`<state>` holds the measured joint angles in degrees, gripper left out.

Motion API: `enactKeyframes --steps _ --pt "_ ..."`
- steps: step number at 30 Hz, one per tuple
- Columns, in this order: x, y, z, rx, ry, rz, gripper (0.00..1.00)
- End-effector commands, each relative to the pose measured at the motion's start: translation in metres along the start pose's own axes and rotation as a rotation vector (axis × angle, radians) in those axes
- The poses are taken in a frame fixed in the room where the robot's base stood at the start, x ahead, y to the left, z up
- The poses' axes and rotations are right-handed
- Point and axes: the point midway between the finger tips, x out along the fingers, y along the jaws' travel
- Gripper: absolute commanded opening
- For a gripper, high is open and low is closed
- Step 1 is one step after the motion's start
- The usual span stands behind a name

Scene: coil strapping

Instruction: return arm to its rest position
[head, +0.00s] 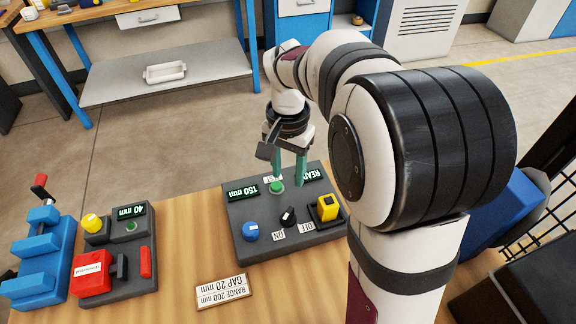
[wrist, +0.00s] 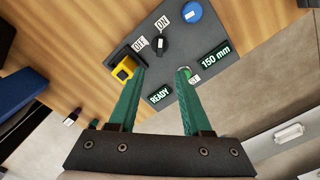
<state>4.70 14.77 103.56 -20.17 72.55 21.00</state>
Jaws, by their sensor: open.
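My gripper (head: 288,167) is open and empty, its two green fingers pointing down over the back part of the grey control panel (head: 240,232). In the wrist view my gripper (wrist: 163,72) also shows with its fingers apart. One fingertip appears over or close to the green button (head: 276,187); I cannot tell whether it touches. The panel displays read "150 mm" and "READY". The panel also carries a blue knob (head: 251,232), a black selector (head: 288,216) between ON and OFF labels, and a yellow switch (head: 327,208).
Left of the panel, a smaller control box (head: 140,252) shows "40 mm". A blue device (head: 42,258) with a red-tipped lever stands at the far left. A sign (head: 224,291) reads "RANGE 200 mm GAP 20 mm". A workbench (head: 170,80) stands behind across open floor.

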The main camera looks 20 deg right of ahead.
Motion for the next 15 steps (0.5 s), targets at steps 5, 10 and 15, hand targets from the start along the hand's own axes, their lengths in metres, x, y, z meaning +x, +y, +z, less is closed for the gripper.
enactKeyframes --steps 5,10,15 --pt "-0.0127 0.0001 0.0002 0.001 0.0 0.0 0.49" --pt "-0.0128 0.0001 0.0003 0.001 -0.001 0.0 0.49" --pt "-0.0126 0.0001 0.0002 0.001 -0.001 0.0 0.49"
